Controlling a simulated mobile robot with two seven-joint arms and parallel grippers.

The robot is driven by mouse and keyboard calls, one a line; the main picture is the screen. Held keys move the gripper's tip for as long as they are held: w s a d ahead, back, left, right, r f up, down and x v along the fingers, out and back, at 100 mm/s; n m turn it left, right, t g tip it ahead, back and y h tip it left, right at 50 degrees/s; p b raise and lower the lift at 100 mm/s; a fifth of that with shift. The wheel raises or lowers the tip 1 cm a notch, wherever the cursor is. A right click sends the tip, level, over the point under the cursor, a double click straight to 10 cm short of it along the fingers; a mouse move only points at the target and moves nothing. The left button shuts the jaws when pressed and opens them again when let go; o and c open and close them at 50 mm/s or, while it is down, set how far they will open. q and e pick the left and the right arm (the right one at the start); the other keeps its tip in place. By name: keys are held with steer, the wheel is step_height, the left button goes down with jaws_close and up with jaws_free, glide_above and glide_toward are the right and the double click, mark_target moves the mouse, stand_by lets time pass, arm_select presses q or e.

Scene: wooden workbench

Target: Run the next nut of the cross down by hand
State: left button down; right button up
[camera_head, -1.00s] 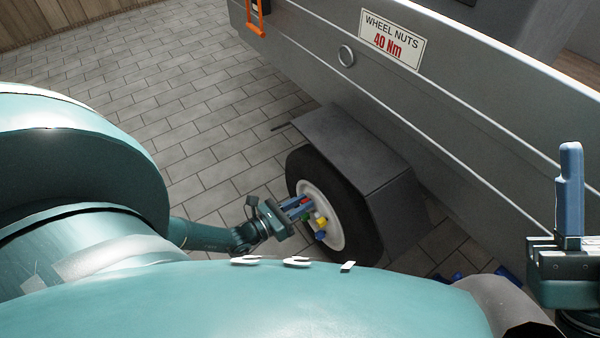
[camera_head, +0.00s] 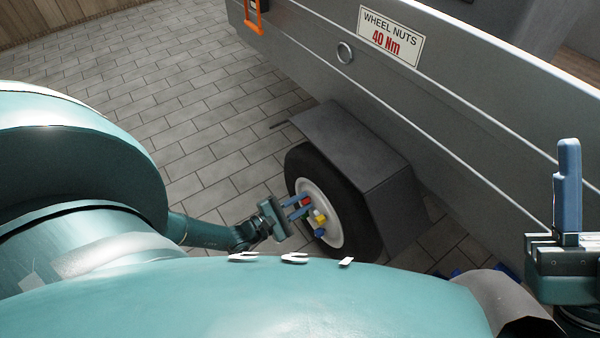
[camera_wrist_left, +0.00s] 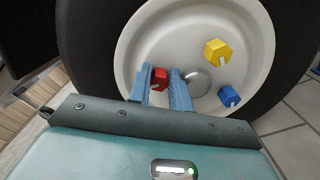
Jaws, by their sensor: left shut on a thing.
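The wheel (camera_head: 334,228) has a black tyre and a white rim (camera_wrist_left: 130,48). Coloured nuts sit on its face: a yellow nut (camera_wrist_left: 217,52) and a blue nut (camera_wrist_left: 229,96) at the right, and a red nut (camera_wrist_left: 160,78) at the left of the round grey hub (camera_wrist_left: 197,83). My left gripper (camera_wrist_left: 161,82) is at the wheel, its blue fingers on either side of the red nut and shut on it. The head view also shows the red nut (camera_head: 306,201). Whether it is fully seated cannot be told. My right gripper (camera_head: 567,190) is at the right edge, away from the wheel, its fingers overlapping.
A grey mudguard (camera_head: 345,143) covers the wheel top, below the grey trailer side (camera_head: 460,125). A sign (camera_head: 392,36) reads WHEEL NUTS 40 Nm. An orange hook-like part (camera_head: 256,18) hangs at the top. Blue things lie on the paved floor (camera_head: 215,120) at lower right.

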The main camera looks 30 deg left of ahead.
arm_select(q)
steer(key=m, duration=0.7)
steer(key=shift+s+f, duration=0.15)
steer(key=shift+f, duration=0.05)
stand_by(0.5)
steer(key=c, duration=1.3)
jaws_free()
steer(key=p+v, duration=0.2)
steer(key=v, duration=1.1)
steer(key=shift+r, duration=0.1)
arm_select(e)
steer(key=f+m+h, duration=0.1)
steer(key=h, duration=0.1)
steer(key=f+m+h, duration=0.1)
steer(key=m+h, duration=0.1)
steer(key=shift+w+a+f+m+t, duration=0.1)
steer(key=shift+w+f+m+t, duration=0.2)
steer(key=shift+w+f, duration=0.1)
steer(key=shift+r+y, duration=0.2)
steer(key=shift+y, duration=0.1)
